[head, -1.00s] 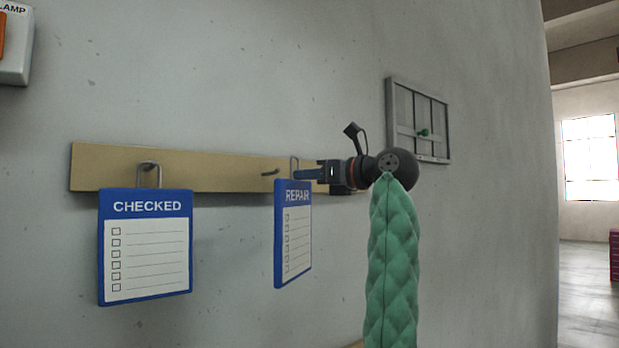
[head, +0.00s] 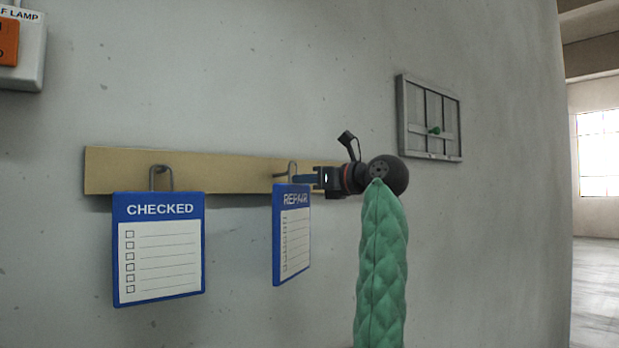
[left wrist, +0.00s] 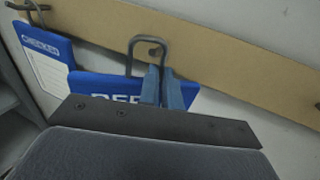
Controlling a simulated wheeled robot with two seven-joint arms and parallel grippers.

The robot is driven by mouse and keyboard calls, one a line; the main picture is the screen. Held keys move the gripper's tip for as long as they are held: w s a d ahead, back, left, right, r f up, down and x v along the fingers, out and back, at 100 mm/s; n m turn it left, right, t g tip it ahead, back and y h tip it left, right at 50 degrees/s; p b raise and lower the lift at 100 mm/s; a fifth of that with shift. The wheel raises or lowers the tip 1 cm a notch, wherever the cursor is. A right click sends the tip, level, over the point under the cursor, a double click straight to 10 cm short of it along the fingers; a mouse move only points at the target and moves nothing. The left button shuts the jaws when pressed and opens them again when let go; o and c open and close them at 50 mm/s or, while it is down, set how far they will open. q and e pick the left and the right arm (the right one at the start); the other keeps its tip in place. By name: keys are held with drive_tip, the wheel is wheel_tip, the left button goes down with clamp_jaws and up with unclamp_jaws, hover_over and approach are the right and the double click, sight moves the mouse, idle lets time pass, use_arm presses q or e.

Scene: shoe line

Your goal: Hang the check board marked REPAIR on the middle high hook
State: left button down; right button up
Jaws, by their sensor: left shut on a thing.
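The blue REPAIR check board (head: 291,240) hangs upright, turned at an angle to the wall, with a wire loop on top. My left gripper (head: 308,180) comes from the right and is shut on its top edge by the loop. The middle hook (head: 279,175) on the tan rail (head: 225,173) appears right at the loop. In the left wrist view, the blue fingertips (left wrist: 164,86) hide part of the REPAIR board (left wrist: 100,90), and the hook (left wrist: 155,52) shows within the loop's outline. I cannot tell whether the loop is around the hook. My right gripper is out of view.
A blue CHECKED board (head: 159,248) hangs on the rail's left hook; it also shows in the left wrist view (left wrist: 45,60). A grey framed panel (head: 430,118) is on the wall at right. A white box (head: 30,70) is at upper left.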

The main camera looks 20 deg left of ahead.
sight(303, 186)
use_arm(q)
drive_tip(key=shift+w+a+p, duration=0.85)
drive_tip(key=shift+w+a, duration=0.3)
drive_tip(key=shift+a, duration=0.3)
drive_tip(key=shift+w+a+f+b, duration=0.45)
drive_tip(key=shift+a+f+b, duration=0.1)
drive_tip(key=shift+f+b, duration=0.2)
drive_tip(key=c, duration=1.5)
unclamp_jaws()
